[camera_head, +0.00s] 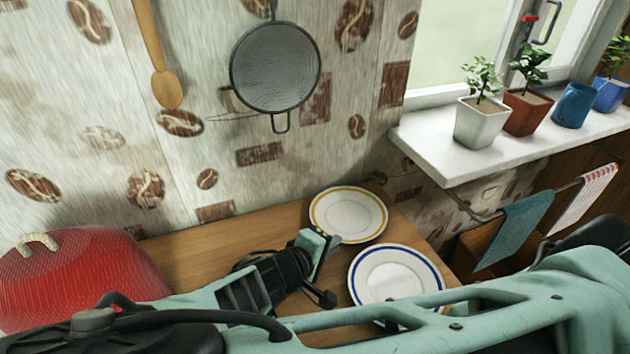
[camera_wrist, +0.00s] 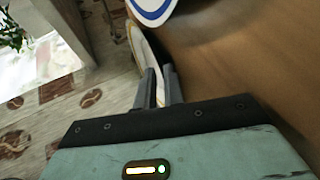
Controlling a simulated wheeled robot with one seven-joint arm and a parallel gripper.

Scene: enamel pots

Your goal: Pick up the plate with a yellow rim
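My gripper (camera_head: 334,241) is at the near left edge of this plate.
A plate with a blue rim (camera_head: 395,275) lies close by on the right, also in the wrist view (camera_wrist: 153,8). A strainer (camera_head: 275,68) hangs above. A windowsill (camera_head: 440,150) with potted plants is at right.

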